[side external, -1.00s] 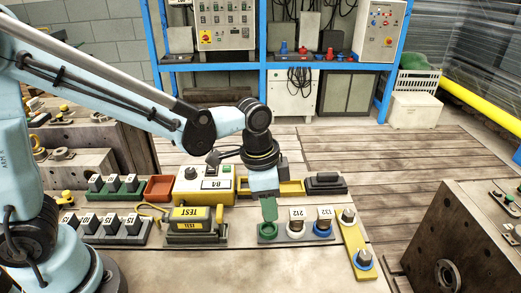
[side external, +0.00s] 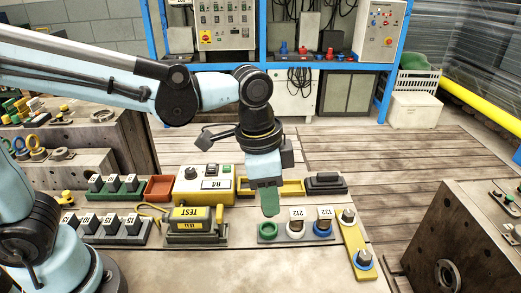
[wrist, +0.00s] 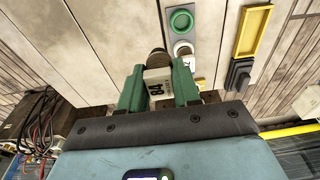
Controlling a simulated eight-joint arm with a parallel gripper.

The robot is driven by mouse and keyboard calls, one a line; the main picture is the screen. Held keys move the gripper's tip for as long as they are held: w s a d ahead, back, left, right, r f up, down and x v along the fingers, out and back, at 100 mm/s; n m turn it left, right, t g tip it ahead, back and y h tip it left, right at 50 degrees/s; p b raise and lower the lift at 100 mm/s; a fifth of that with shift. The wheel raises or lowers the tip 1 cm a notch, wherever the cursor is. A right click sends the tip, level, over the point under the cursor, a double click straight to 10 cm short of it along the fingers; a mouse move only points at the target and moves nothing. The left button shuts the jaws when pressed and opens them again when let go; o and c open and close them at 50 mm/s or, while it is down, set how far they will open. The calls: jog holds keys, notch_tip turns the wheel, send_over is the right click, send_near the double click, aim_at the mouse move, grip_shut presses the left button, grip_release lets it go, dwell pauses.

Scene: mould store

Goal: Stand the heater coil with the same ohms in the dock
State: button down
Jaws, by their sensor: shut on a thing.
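My gripper (wrist: 159,88) has green fingers shut on a pale block-shaped coil marked 84 (wrist: 158,76) with a dark round end. In the side view my gripper (side external: 270,202) hangs just above a grey rack, and the finger hides the coil. The rack's green ring (side external: 267,230) is empty. Its white ring holds a coil marked 212 (side external: 296,216) and its blue ring a coil marked 232 (side external: 324,216). A yellow meter box (side external: 205,184) displays 84. A yellow and dark unit marked TEST (side external: 192,216) stands in front of it; I cannot tell which thing is the dock.
A yellow tray (side external: 290,187) and a black block (side external: 326,182) lie behind the ring rack. A yellow plate (side external: 355,237) is at right. The front tabletop is clear.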

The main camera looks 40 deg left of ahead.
jog(key=w+a+f, duration=0.1)
jog(key=w+a, duration=0.4)
jog(key=a, duration=0.3)
jog(key=w+a+f, duration=0.2)
jog(key=w+a, duration=0.3)
jog(key=a, duration=0.3)
jog(key=shift+s+a+f, duration=0.1)
jog(key=shift+f, duration=2.5)
jog(key=shift+f, duration=0.9)
jog(key=shift+c, duration=1.6)
grip_release()
jog(key=shift+r, duration=0.1)
notch_tip(320, 180, up, 7)
jog(key=shift+r, duration=0.2)
